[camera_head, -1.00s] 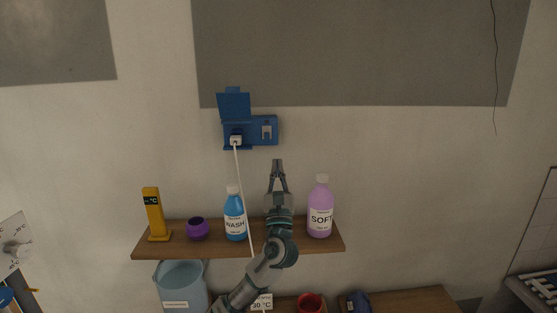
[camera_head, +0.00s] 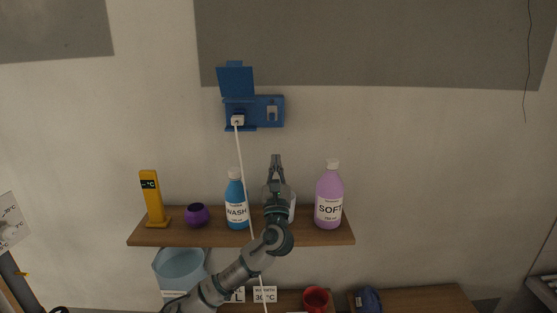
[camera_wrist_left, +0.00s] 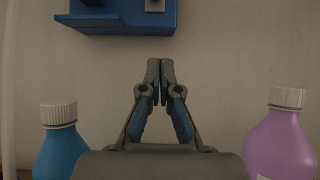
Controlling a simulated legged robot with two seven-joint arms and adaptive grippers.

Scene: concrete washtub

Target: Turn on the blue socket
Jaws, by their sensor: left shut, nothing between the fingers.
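The blue socket (camera_head: 263,111) is fixed on the wall, with its left lid flipped up. A white plug (camera_head: 237,120) sits in its left part, and a white cable runs down from it. On the right part is a small light-coloured switch (camera_head: 272,113). My left gripper (camera_head: 276,157) is shut and empty, pointing up, below the switch and apart from the socket. In the left wrist view the shut fingertips (camera_wrist_left: 160,64) appear just under the bottom edge of the socket (camera_wrist_left: 120,22), whose upper part is cut off. My right gripper is not in view.
A wooden shelf (camera_head: 170,239) below holds a yellow thermometer stand (camera_head: 152,200), a purple pot (camera_head: 196,215), a blue WASH bottle (camera_head: 236,205) and a pink SOFT bottle (camera_head: 329,198). My left arm passes in front of the shelf between the bottles. The wall around the socket is clear.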

